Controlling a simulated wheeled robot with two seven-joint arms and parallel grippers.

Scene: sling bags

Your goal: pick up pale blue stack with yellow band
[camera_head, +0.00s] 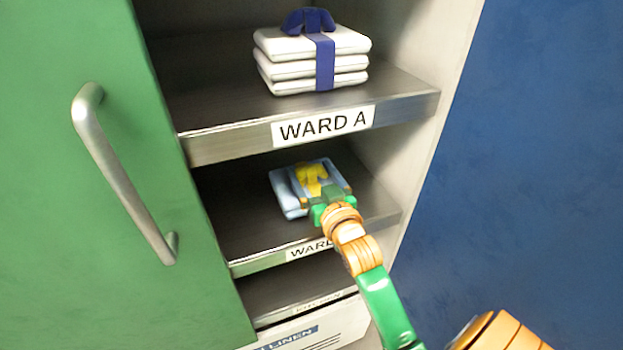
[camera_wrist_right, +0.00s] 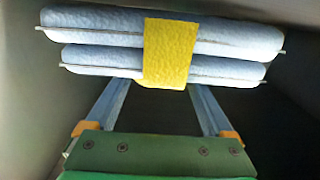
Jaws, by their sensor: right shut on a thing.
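The pale blue stack (camera_head: 284,190) with the yellow band (camera_head: 311,178) is on the middle shelf of the cabinet, under the Ward A shelf. In the right wrist view the pale blue stack (camera_wrist_right: 225,38) shows two folded layers, with the yellow band (camera_wrist_right: 169,50) down its front. My right gripper (camera_head: 327,200) is at the stack's near side and shut on it. In the right wrist view its two fingers (camera_wrist_right: 160,92) stand on either side of the band, and their tips are hidden at the stack's lower edge. My left gripper is not in view.
A white stack with a dark blue band (camera_head: 325,62) sits on the shelf above, labelled Ward A (camera_head: 324,126). A green door with a handle (camera_head: 120,180) stands at the left, a blue surface (camera_head: 540,130) at the right. A lower shelf (camera_head: 290,292) is below.

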